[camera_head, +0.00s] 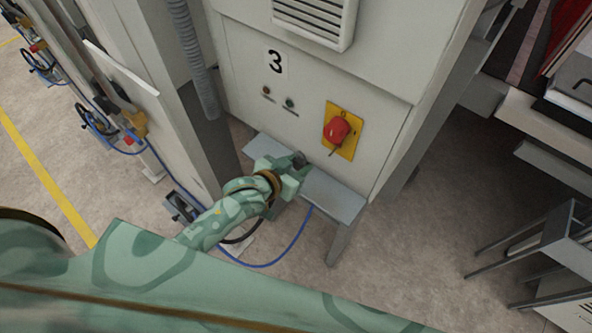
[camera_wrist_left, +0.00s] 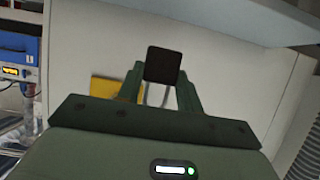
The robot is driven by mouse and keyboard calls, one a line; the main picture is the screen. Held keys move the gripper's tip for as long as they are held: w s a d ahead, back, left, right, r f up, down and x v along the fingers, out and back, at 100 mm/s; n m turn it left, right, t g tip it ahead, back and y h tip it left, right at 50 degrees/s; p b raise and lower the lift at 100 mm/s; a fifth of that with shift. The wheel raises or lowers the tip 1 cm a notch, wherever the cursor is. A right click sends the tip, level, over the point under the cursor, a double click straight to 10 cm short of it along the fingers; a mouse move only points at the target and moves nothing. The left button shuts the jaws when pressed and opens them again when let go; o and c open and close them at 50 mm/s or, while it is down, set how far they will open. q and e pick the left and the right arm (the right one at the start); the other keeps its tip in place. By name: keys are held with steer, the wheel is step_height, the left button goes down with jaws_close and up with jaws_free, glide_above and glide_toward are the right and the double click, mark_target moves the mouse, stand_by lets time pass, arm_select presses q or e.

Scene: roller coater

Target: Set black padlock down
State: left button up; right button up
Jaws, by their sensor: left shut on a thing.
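My left gripper (camera_head: 294,170) reaches in over the narrow grey shelf (camera_head: 337,196) on the front of the cabinet marked 3. It is shut on the black padlock (camera_wrist_left: 163,65), which shows between the two green fingers in the left wrist view. The padlock's dark body stands out past the fingertips, and part of its shackle shows below it. In the head view the padlock (camera_head: 299,158) is a small dark shape at the gripper's tip. I cannot tell whether it touches the shelf. My right gripper is not in view.
A red rotary switch (camera_head: 337,130) on a yellow plate (camera_head: 349,148) is on the cabinet (camera_head: 235,60) just above the shelf. The shelf's right part is bare. A blue hose (camera_head: 290,247) runs along the floor below. A grey metal frame (camera_head: 560,235) stands at the right.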

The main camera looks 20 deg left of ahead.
mark_target(297, 170)
arm_select(q)
steer(key=shift+w+a+f, duration=0.2)
steer(key=shift+w+f, duration=0.3)
steer(key=shift+f, duration=0.2)
steer(key=shift+w+f, duration=0.15)
steer(key=shift+f, duration=0.05)
steer(key=f, duration=0.1)
steer(key=f+b, duration=0.1)
steer(key=f, duration=0.2)
steer(key=shift+w+a, duration=0.15)
steer(key=shift+w, duration=0.15)
steer(key=shift+r, duration=0.1)
steer(key=shift+b, duration=0.3)
steer(key=o, duration=1)
steer(key=shift+o, duration=0.2)
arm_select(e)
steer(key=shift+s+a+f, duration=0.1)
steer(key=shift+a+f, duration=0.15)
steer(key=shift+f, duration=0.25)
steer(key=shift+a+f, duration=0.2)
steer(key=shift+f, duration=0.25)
